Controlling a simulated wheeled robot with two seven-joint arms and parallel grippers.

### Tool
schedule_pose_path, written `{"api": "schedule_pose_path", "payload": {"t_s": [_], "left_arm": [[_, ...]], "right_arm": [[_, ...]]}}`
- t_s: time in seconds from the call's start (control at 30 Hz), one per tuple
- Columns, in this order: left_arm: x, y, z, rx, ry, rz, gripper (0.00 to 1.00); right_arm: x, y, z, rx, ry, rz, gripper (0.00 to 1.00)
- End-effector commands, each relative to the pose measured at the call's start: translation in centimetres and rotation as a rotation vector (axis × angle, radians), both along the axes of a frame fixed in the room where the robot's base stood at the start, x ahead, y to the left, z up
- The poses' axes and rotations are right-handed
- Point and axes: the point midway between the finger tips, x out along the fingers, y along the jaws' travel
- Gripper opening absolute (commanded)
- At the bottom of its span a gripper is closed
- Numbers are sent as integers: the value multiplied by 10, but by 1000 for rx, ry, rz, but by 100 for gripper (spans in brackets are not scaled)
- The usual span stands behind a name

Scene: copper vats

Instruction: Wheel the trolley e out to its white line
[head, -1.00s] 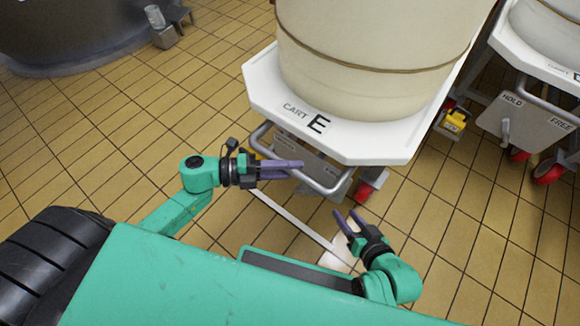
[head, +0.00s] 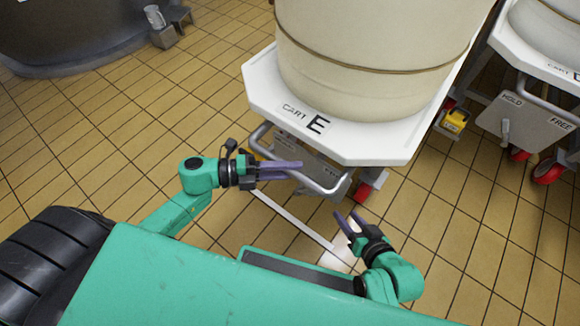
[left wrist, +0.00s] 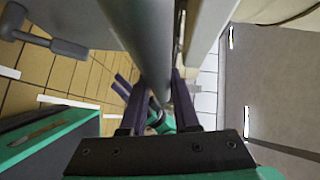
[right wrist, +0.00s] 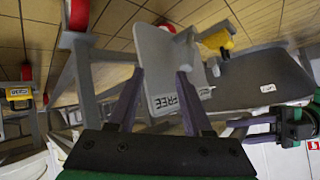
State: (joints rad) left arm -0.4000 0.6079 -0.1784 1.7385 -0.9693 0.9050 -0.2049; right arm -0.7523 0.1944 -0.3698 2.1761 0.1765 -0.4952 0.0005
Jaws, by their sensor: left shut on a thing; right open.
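Trolley E (head: 360,146) is a white-topped cart marked "CART E" carrying a big cream tub (head: 375,55). A grey bar handle (head: 322,186) sticks out below its front edge. My left gripper (head: 298,167) is shut on this handle, and the bar (left wrist: 152,45) runs between its fingers in the left wrist view. My right gripper (head: 346,213) is open and empty, low in front of the trolley, apart from the handle. A grey plate marked "FREE" (right wrist: 165,60) faces it in the right wrist view. The white line (head: 292,219) lies on the floor between the trolley and my base.
A second trolley (head: 545,55) with a "HOLD"/"FREE" plate (head: 522,112) and red wheels stands close at the right. A dark vat (head: 70,30) stands at the far left, with a small metal fitting (head: 163,35) beside it. The tiled floor at the left is clear.

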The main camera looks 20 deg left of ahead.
Motion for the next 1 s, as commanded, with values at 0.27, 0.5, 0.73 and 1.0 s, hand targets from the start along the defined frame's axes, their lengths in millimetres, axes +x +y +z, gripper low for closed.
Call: {"api": "schedule_pose_path", "payload": {"t_s": [0.27, 0.5, 0.73, 1.0], "left_arm": [[-24, 8, -3, 4, 13, -11, 0], [-23, 7, -4, 5, 11, -7, 0], [-22, 7, -3, 2, 7, -6, 60], [-22, 8, -1, 1, 6, -6, 60]], "right_arm": [[-1, -24, 13, -106, 125, 14, 50], [-1, -25, 11, -110, 130, 16, 50], [-1, -25, 11, -110, 130, 15, 50], [-1, -25, 11, -110, 130, 14, 50]]}}
